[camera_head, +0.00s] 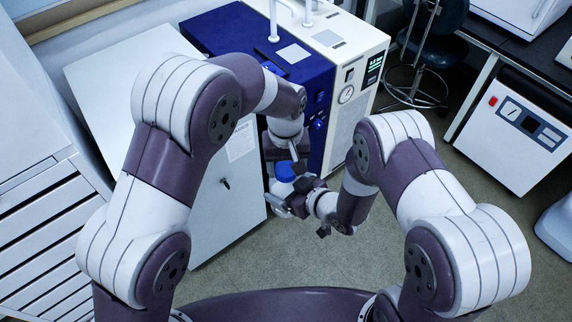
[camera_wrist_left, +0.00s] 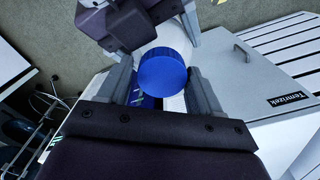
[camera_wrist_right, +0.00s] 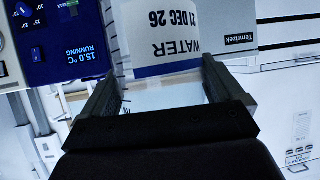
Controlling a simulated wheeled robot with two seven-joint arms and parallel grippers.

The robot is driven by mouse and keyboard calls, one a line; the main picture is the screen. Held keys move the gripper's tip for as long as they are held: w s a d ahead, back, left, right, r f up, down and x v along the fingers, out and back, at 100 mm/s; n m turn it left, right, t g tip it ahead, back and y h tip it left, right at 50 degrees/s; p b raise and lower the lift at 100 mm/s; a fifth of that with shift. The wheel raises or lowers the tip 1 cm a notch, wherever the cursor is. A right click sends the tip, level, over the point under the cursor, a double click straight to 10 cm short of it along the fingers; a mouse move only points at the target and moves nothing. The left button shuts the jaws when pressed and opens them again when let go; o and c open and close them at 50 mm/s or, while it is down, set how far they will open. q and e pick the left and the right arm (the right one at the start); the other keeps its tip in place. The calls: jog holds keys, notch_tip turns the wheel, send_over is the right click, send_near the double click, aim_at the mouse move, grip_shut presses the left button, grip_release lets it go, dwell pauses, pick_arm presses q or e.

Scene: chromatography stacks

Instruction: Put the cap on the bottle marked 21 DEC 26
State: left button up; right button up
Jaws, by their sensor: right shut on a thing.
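The white bottle (camera_wrist_right: 162,18) fills the top of the right wrist view, upside down there, with "WATER" and "21 DEC 26" on its label. My right gripper (camera_wrist_right: 155,85) is shut on it, one finger on each side. The round blue cap (camera_wrist_left: 162,73) lies between the fingers of my left gripper (camera_wrist_left: 161,82), which stand apart on both sides of it. In the head view the blue cap (camera_head: 284,172) shows close to my right gripper (camera_head: 298,190), below my left gripper (camera_head: 290,152). The cap hides the bottle's mouth, so I cannot tell how it sits.
A grey cabinet (camera_head: 120,85) stands behind on the left, beside a blue and white instrument (camera_head: 330,62) with a display. A stool (camera_head: 425,55) and a white unit (camera_head: 515,130) are to the right. The floor (camera_head: 340,255) in front is open.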

pick_arm(q)
jog(key=shift+o, duration=0.5)
jog(key=shift+r, duration=0.15)
notch_tip(320, 180, up, 4)
jog(key=shift+r, duration=0.15)
jog(key=shift+c, duration=0.4)
jog(key=r+n, duration=0.3)
jog(key=shift+w+d, duration=0.15)
jog(key=shift+w, duration=0.2)
jog(key=shift+s+r+n, duration=0.2)
jog(key=shift+n, duration=0.9)
jog(key=shift+s+a+n, duration=0.2)
jog(key=shift+a+n, duration=0.05)
jog(key=shift+n, duration=0.45)
